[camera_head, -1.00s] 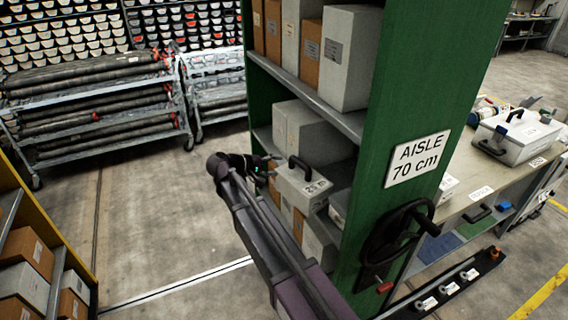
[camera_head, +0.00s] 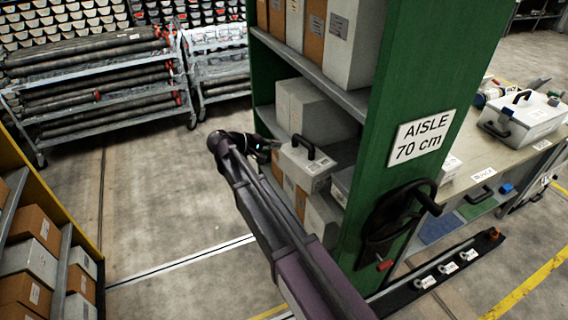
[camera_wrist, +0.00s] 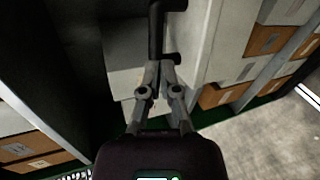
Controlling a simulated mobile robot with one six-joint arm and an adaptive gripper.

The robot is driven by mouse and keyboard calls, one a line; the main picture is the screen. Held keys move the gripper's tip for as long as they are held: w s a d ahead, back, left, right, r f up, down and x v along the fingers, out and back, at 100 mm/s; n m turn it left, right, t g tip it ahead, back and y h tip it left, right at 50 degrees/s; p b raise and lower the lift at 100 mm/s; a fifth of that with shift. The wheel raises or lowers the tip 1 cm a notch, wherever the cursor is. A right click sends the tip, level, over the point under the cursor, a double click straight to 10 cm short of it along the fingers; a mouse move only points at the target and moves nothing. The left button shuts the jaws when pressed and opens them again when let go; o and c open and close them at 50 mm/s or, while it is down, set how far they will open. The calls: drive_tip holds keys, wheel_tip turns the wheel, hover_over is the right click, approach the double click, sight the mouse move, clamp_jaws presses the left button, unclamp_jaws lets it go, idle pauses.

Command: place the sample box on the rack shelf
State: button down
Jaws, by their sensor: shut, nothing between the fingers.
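The sample box (camera_head: 304,168) is pale grey with a black top handle and a white label. In the head view it stands upright at the front edge of the middle shelf (camera_head: 344,153) of the green rack, in front of larger grey boxes. My gripper (camera_head: 275,147) is just left of it, near handle height. In the wrist view my gripper (camera_wrist: 160,72) is shut and empty, its fingertips close to one end of the black handle (camera_wrist: 156,32). The pale box face (camera_wrist: 205,45) lies right of them. Whether the fingertips touch the handle I cannot tell.
The green rack end panel (camera_head: 430,70) with a handwheel (camera_head: 392,222) stands right of my arm. Another handled case (camera_head: 527,116) lies on the bench. A yellow shelf unit (camera_head: 62,195) stands at the left. The aisle floor (camera_head: 165,205) between is clear.

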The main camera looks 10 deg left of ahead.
drive_tip(key=s+a+f+n+g+y, duration=0.3)
drive_tip(key=s+a+f+n+y, duration=0.1)
drive_tip(key=n, duration=1.2)
wheel_tip(320, 180, down, 2)
drive_tip(key=shift+a, duration=0.9)
drive_tip(key=b, duration=0.7)
approach(292, 174)
drive_tip(key=x, duration=0.5)
drive_tip(key=shift+s+f, duration=0.1)
drive_tip(key=shift+f, duration=0.4)
drive_tip(key=shift+w+d, duration=0.35)
drive_tip(key=shift+d, duration=0.2)
